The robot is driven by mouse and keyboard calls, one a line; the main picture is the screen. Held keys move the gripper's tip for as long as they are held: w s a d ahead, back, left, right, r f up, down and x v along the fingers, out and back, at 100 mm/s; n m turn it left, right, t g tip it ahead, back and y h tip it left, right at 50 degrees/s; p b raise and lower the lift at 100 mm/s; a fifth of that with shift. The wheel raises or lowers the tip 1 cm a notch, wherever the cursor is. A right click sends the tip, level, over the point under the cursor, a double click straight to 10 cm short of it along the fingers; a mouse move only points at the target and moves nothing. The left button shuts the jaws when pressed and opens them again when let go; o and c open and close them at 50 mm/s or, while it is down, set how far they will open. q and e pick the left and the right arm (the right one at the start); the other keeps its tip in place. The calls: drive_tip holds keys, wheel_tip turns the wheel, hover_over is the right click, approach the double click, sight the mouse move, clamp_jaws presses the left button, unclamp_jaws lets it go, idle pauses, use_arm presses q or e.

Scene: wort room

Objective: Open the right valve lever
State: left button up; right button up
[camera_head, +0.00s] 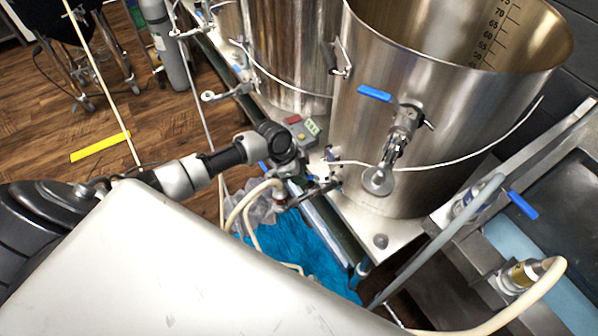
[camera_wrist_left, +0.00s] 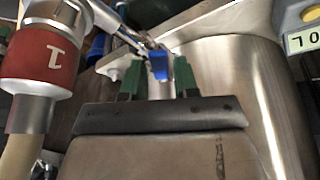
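Several blue valve levers show in the head view. One lever (camera_head: 375,93) is on the valve of the large steel kettle (camera_head: 350,140). Another lever (camera_head: 523,205) is on a pipe at the far right. A small blue piece (camera_head: 263,167) shows beside my left wrist. My left gripper (camera_head: 322,188) is low in front of the kettle, partly hidden by my arm. In the left wrist view its two green-padded fingers (camera_wrist_left: 158,82) are apart. A blue lever end (camera_wrist_left: 159,66) appears between their tips; contact cannot be told. My right gripper is not in view.
A hose with a red fitting (camera_wrist_left: 50,62) is close at the left in the wrist view. Pale hoses (camera_head: 245,205) hang below my left arm. A control box (camera_head: 303,130) stands behind my wrist. A steel sink (camera_head: 560,190) is at right.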

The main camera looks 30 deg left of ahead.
use_arm(q)
drive_tip(key=v, duration=1)
drive_tip(key=shift+r+p, duration=0.4)
drive_tip(key=shift+p, duration=0.05)
drive_tip(key=shift+a, duration=0.1)
drive_tip(key=shift+c, duration=0.2)
